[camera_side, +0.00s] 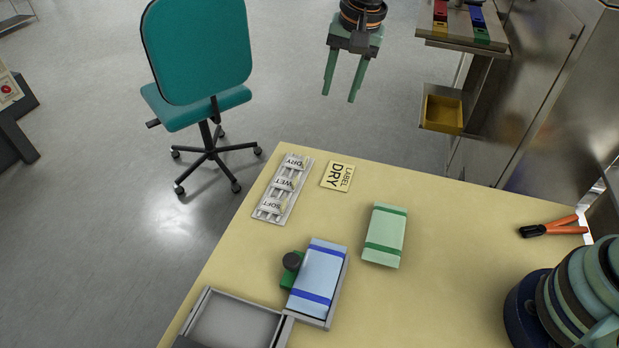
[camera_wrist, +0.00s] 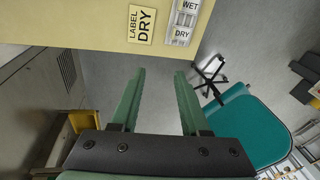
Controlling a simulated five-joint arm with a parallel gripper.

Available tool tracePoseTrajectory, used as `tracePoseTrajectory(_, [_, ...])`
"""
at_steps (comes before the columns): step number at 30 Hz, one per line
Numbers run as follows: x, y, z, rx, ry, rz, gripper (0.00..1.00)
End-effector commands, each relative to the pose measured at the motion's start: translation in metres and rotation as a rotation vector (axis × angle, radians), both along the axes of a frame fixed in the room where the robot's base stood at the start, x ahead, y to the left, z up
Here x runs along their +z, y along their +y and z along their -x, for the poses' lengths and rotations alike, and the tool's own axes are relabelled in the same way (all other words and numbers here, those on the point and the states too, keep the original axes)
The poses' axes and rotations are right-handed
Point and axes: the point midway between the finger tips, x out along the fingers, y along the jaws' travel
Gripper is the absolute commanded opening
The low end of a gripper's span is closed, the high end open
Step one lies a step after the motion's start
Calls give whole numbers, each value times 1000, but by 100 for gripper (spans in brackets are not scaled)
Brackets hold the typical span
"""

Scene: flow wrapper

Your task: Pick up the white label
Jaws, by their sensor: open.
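A grey label rack (camera_side: 272,208) lies near the table's far left corner. It holds white labels reading DRY (camera_side: 294,162), WET (camera_side: 284,182) and SOFT (camera_side: 273,205). In the wrist view the WET label (camera_wrist: 189,9) and DRY label (camera_wrist: 181,33) show at the top; SOFT is out of frame. A pale yellow card reading LABEL DRY (camera_side: 337,176) lies flat to the rack's right; it also shows in the wrist view (camera_wrist: 141,25). My gripper (camera_side: 340,97) is open and empty, raised and apart from the labels, beyond the table's far edge in the side view.
A green pack (camera_side: 385,236) and a blue pack (camera_side: 318,279) in a grey holder lie on the table (camera_side: 450,270). A dark knob (camera_side: 291,261) and a grey tray (camera_side: 235,322) are nearby. Orange-handled pliers (camera_side: 552,228) lie right. A teal chair (camera_side: 200,50) stands beyond the table.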

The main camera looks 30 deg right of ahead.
Motion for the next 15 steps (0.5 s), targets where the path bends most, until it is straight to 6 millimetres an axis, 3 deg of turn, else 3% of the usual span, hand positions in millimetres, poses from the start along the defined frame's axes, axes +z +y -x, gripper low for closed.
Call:
tracePoseTrajectory(1, [-15,12,-7,-29,23,-3,46])
tracePoseTrajectory(6, [-46,37,-20,-121,63,-14,46])
tracePoseTrajectory(15, [-77,48,-26,-166,81,-18,46])
